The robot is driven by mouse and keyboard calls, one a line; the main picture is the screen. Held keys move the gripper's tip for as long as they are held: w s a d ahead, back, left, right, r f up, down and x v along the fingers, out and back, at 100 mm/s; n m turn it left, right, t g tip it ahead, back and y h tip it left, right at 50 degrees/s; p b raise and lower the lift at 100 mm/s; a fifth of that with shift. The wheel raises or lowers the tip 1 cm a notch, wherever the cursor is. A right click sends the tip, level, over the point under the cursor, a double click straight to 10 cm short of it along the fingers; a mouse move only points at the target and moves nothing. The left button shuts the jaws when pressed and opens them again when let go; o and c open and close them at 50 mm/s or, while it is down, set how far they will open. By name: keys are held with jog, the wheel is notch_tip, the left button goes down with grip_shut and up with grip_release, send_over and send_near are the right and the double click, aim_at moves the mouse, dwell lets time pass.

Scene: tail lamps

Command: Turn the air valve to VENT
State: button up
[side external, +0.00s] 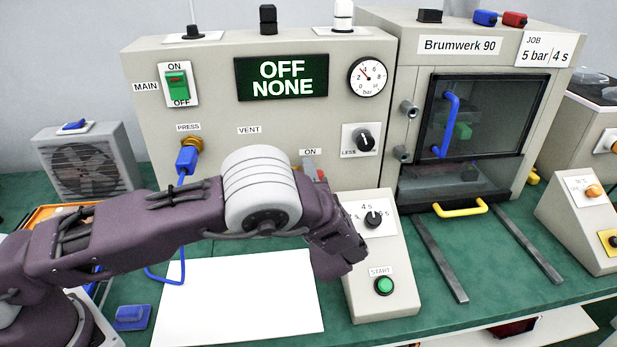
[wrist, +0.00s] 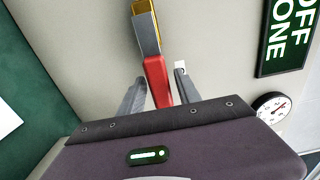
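The air valve's red lever (wrist: 158,82) shows in the wrist view, with a grey bar and a brass-coloured part beyond it. My gripper (wrist: 161,75) is open, its two grey fingers on either side of the red lever with visible gaps. In the side view a bit of red (side external: 309,168) shows below the ON label (side external: 310,152); my arm hides most of the valve. The VENT label (side external: 249,130) is up and left of the ON label. Whether the fingers touch the lever elsewhere is hidden.
The panel's display (side external: 281,78) reads OFF NONE. A pressure gauge (side external: 371,76) and a LESS knob (side external: 364,140) are to its right. A sloped control box (side external: 379,260) with a green START button stands close beside my wrist. White paper (side external: 240,300) lies on the green bench.

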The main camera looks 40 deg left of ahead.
grip_shut()
dwell(1.2)
